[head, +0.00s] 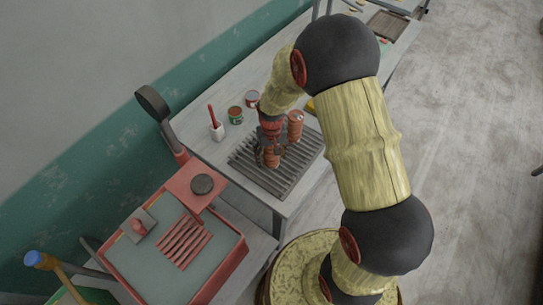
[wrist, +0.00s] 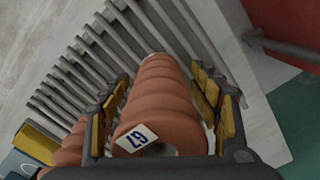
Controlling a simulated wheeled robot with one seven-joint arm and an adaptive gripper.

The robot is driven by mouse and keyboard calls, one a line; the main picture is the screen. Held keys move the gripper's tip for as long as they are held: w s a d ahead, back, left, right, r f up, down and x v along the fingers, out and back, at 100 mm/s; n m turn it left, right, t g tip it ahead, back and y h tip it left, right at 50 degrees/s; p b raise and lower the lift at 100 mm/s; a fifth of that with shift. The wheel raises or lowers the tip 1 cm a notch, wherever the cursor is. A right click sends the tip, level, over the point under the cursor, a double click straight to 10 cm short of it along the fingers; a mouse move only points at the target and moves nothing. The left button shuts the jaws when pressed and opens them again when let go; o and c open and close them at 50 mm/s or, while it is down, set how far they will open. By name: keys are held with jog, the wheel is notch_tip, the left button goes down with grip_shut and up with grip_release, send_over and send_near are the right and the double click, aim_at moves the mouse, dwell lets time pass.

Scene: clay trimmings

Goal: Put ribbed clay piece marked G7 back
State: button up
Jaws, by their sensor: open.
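The ribbed orange-brown clay piece (wrist: 165,95) has a white tag reading G7 near its end with a hole, in the wrist view. It is over the dark slatted rack (head: 309,155), and its lower part shows below my gripper in the head view (head: 271,158). My gripper (wrist: 163,82) is open, with its yellow-padded fingers on either side of this piece. I cannot tell whether the pads touch it. In the head view my gripper (head: 270,143) hides much of the piece. A second ribbed clay piece (head: 295,125) stands to the right; part of it also shows in the wrist view (wrist: 70,150).
Two small tins (head: 235,114) and a white cup (head: 217,131) with a red tool stand behind the rack. A red-rimmed tray (head: 119,266) with red strips is at the lower left. A yellow-and-blue box (wrist: 35,143) is beside the rack in the wrist view.

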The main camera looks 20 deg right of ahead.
jog(key=s+r+t, duration=0.1)
jog(key=s+r, duration=0.2)
jog(key=r, duration=1.1)
jog(key=s+r+t, duration=0.2)
jog(key=s+r, duration=0.2)
jog(key=r, duration=1)
jog(key=s+r+t, duration=0.2)
jog(key=s+r, duration=0.6)
jog(key=s, duration=0.5)
jog(key=shift+s+r+n+t+p, duration=0.2)
jog(key=shift+s+n+t+p, duration=0.1)
jog(key=shift+n, duration=0.1)
jog(key=shift+w, duration=0.1)
notch_tip(320, 180, down, 13)
jog(key=b, duration=1.3)
